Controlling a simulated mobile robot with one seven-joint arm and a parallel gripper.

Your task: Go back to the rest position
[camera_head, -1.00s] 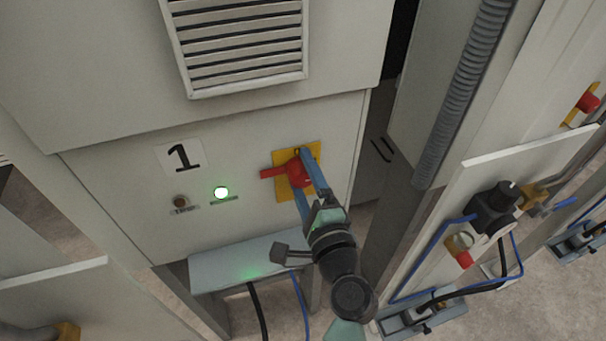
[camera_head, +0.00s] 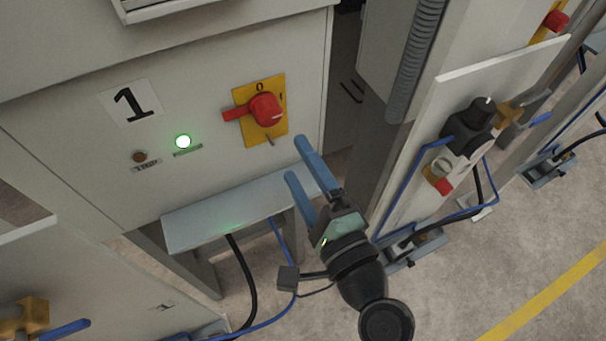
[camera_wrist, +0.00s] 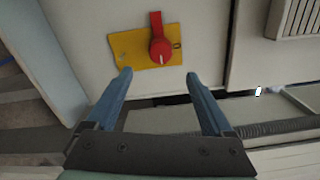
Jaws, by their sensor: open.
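My gripper (camera_head: 297,162) has two blue fingers spread apart with nothing between them. It is in front of the cabinet, below and to the right of the red rotary switch (camera_head: 265,109), and apart from it. The switch sits on a yellow plate (camera_head: 242,97) on the cabinet marked 1, and its red handle points left in the head view. In the wrist view the red switch (camera_wrist: 160,48) is beyond the fingertips of my gripper (camera_wrist: 158,76), with clear space between.
A lit green lamp (camera_head: 183,142) and a dark button (camera_head: 139,157) are left of the switch. A grey shelf (camera_head: 215,222) juts out below. A panel with a black knob (camera_head: 473,120) and blue cables stands at the right. Floor is open at the lower right.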

